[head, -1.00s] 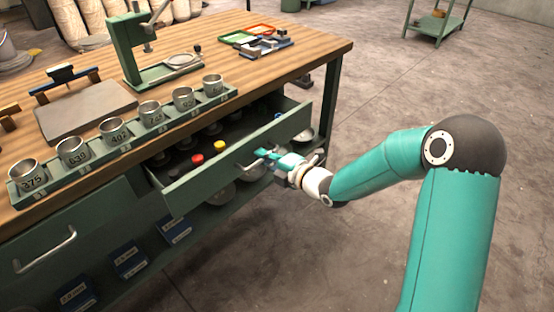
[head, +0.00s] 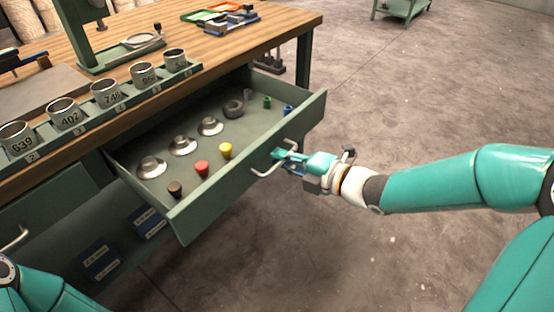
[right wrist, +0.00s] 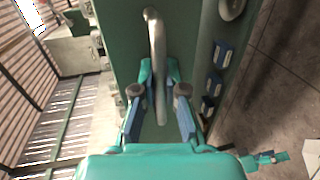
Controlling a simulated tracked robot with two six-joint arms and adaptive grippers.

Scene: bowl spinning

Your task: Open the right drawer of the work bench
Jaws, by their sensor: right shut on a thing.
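The right drawer (head: 225,190) of the work bench is pulled well out, with its inside open to view. Its metal bar handle (head: 262,172) is on the green front. My right gripper (head: 281,155) is shut on this handle, reaching it from the right. In the right wrist view the two fingers sit on either side of the handle (right wrist: 155,45), which runs up the picture between them. My left gripper is out of view; only part of my left arm shows at the lower left.
The drawer holds metal discs, a red piece (head: 202,169), a yellow piece (head: 225,150) and other small parts. Numbered metal cups (head: 107,95) stand in a rack on the wooden bench top (head: 270,32). The floor (head: 420,110) right of the drawer is clear.

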